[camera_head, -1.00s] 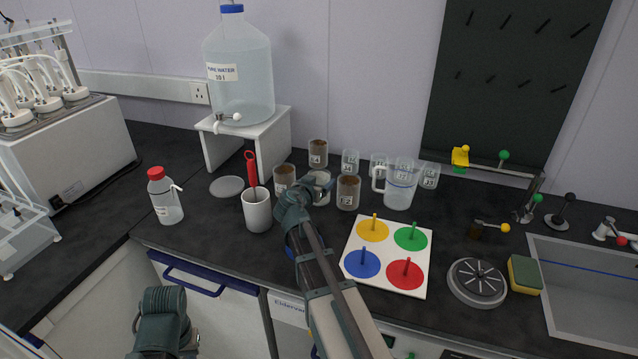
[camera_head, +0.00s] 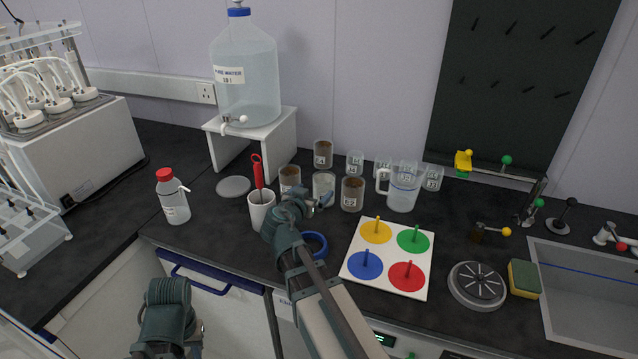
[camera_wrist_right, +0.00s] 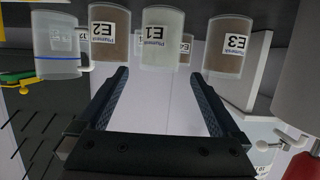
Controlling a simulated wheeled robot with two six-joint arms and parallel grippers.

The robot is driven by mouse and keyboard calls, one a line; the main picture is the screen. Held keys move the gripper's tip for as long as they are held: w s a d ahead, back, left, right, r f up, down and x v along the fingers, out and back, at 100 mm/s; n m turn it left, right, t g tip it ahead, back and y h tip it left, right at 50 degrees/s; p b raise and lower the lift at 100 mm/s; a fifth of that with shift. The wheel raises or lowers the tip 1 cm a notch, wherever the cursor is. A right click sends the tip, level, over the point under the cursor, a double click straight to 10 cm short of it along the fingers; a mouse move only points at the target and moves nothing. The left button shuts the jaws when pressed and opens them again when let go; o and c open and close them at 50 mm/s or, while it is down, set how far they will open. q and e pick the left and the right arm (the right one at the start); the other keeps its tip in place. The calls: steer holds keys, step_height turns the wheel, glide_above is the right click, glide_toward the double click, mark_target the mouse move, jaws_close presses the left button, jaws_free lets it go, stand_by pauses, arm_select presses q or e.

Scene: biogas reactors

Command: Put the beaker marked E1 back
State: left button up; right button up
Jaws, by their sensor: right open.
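The beaker marked E1 (camera_head: 323,187) stands upright on the dark counter, between the brown-filled beakers E3 (camera_head: 289,177) and E2 (camera_head: 352,194). It looks pale, with no brown filling. My right gripper (camera_head: 318,200) is in front of it, open and empty. In the right wrist view, which is upside down, E1 (camera_wrist_right: 163,45) appears beyond the gap between the open fingers (camera_wrist_right: 158,82), apart from them as far as I can tell. E2 (camera_wrist_right: 108,42) and E3 (camera_wrist_right: 229,48) flank it. My left arm shows at the lower left; its fingers do not show.
A white cup (camera_head: 261,211) with a red-handled tool stands left of my right wrist. A blue ring (camera_head: 313,246) lies beside the forearm. A jug (camera_head: 401,190) and smaller beakers stand behind and right. A coloured peg board (camera_head: 389,259) lies at front right.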

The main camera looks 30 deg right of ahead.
arm_select(q)
steer(key=shift+r, duration=0.4)
arm_select(e)
steer(key=shift+v, duration=1.3)
steer(key=shift+s+f, duration=0.1)
